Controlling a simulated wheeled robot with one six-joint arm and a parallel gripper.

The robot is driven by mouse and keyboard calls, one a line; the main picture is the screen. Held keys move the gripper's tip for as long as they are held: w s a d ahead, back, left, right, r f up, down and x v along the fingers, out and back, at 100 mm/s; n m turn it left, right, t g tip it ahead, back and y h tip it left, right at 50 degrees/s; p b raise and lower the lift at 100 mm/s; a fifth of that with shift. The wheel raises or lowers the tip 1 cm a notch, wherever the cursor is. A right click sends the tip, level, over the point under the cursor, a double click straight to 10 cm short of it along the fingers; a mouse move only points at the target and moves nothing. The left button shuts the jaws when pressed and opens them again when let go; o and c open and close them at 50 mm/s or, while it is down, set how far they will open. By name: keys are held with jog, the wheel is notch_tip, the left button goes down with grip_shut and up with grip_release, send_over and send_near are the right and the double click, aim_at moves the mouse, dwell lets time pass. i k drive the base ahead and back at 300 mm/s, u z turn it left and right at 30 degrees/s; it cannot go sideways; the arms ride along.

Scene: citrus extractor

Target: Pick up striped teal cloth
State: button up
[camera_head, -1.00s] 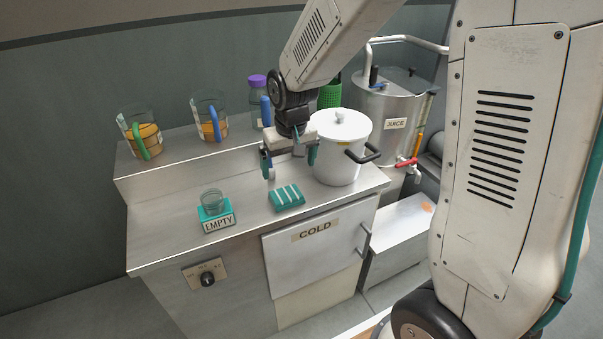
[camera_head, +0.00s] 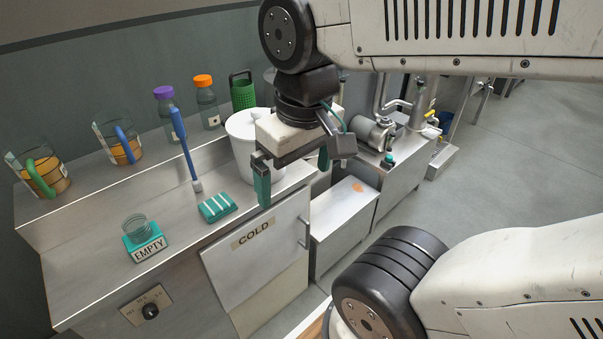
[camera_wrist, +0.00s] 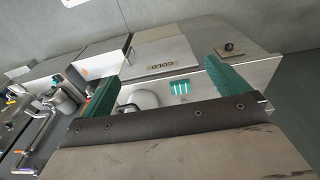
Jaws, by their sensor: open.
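The striped teal cloth (camera_head: 217,207) lies folded on the steel counter, left of the white pot in the head view, with light stripes across it. It also shows in the wrist view (camera_wrist: 180,88), between the two teal fingers and nearer the right one. My gripper (camera_head: 294,180) is open and empty. In the head view it appears to the right of the cloth, in front of the pot and above the counter's right end. It is apart from the cloth. The wrist view shows both fingers (camera_wrist: 165,85) spread wide.
A white pot (camera_head: 240,150) stands close to my gripper, partly hidden by it. A blue-handled brush (camera_head: 185,150) stands behind the cloth. A glass on a teal stand marked EMPTY (camera_head: 145,245) is to the left. Jugs (camera_head: 45,175) and bottles line the back shelf.

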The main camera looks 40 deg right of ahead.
aim_at(220, 205)
jog(key=k, duration=0.5)
jog(key=z, duration=1.25)
jog(key=i, duration=1.1)
jog(key=u, duration=1.3)
